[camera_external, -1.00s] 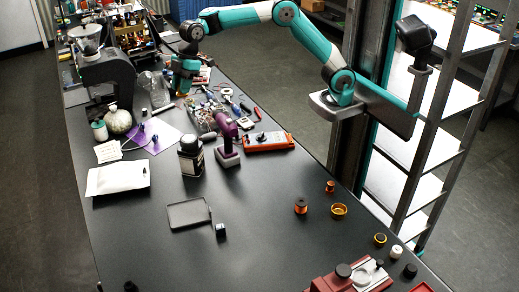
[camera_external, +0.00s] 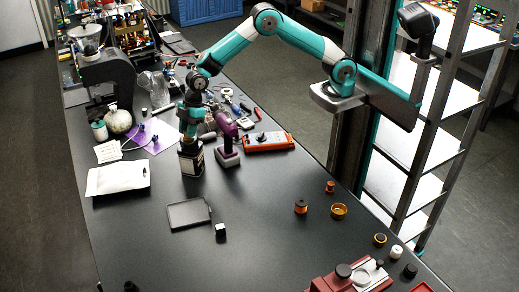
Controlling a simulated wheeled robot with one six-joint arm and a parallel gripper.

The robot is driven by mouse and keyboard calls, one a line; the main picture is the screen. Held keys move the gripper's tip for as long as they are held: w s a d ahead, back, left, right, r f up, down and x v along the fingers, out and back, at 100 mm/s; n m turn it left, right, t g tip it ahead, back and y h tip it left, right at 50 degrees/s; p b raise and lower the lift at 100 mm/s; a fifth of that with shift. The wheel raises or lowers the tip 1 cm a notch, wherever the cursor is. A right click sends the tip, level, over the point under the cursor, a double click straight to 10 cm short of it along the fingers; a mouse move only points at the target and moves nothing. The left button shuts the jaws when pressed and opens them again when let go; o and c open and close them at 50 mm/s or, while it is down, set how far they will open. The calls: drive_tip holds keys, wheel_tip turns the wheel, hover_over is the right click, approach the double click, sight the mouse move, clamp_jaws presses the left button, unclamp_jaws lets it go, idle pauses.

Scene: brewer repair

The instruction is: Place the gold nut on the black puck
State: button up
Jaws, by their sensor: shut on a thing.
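My gripper (camera_external: 190,140) points down at the top of the dark bottle (camera_external: 192,163) at the upper left of the table and hides its cap. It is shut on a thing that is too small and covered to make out. A gold ring-shaped piece (camera_external: 339,211) lies at the right edge of the table; I cannot tell whether it is the gold nut. A black round piece (camera_external: 410,271) stands near the lower right corner and may be the black puck. A dark piece with a gold rim (camera_external: 380,240) lies between them.
A purple hand tool (camera_external: 227,136) stands right beside the bottle, and an orange meter (camera_external: 268,141) lies further right. A black tray (camera_external: 188,214) and a small white-topped cube (camera_external: 220,230) lie in front. A red vise-like fixture (camera_external: 335,282) is at the lower right.

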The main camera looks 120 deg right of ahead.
drive_tip(key=shift+f, duration=0.1)
drive_tip(key=o, duration=1)
